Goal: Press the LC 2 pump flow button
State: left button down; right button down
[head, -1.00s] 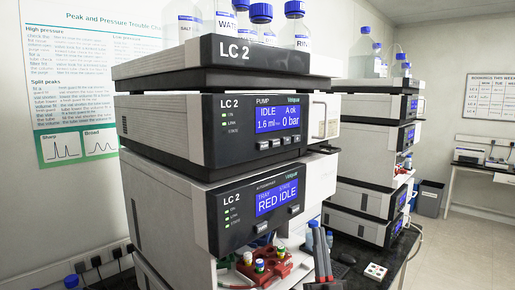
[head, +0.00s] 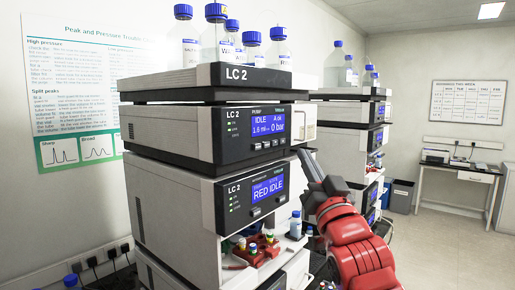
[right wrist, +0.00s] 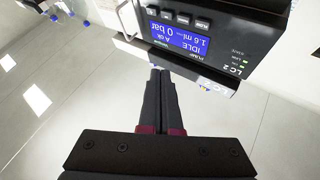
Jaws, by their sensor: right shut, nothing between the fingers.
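The LC 2 pump module (head: 200,135) is the dark-fronted unit under the top tray of the near stack. Its blue screen (head: 269,122) reads IDLE, 1.6 ml and 0 bar. In the right wrist view the pump front appears upside down, with the screen (right wrist: 178,39) and buttons (right wrist: 183,18) above my fingers. My right gripper (head: 301,154) is shut and empty, its tips just right of the pump's lower right corner, apparently apart from the buttons. My left gripper is out of view.
Below the pump is the autosampler (head: 215,200) with its own screen and buttons. Red vial racks (head: 258,250) stand in its opening. Blue-capped bottles (head: 215,40) stand on the top tray (head: 250,76).

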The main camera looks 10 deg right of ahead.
jog(key=shift+w, duration=0.1)
jog(key=p, duration=0.2)
send_near(262, 137)
jog(key=w+d+r, duration=0.1)
jog(key=d+r, duration=0.1)
jog(key=shift+w+a+f+b, duration=0.15)
jog(key=shift+w+a, duration=0.2)
jog(key=shift+w, duration=0.2)
jog(key=shift+w+a+b, duration=0.15)
jog(key=shift+w+a, duration=0.15)
jog(key=shift+w, duration=0.25)
jog(key=shift+s, duration=0.1)
dwell(1.1)
jog(key=shift+w+a+b, duration=0.25)
jog(key=shift+w+b, duration=0.1)
jog(key=shift+b, duration=0.05)
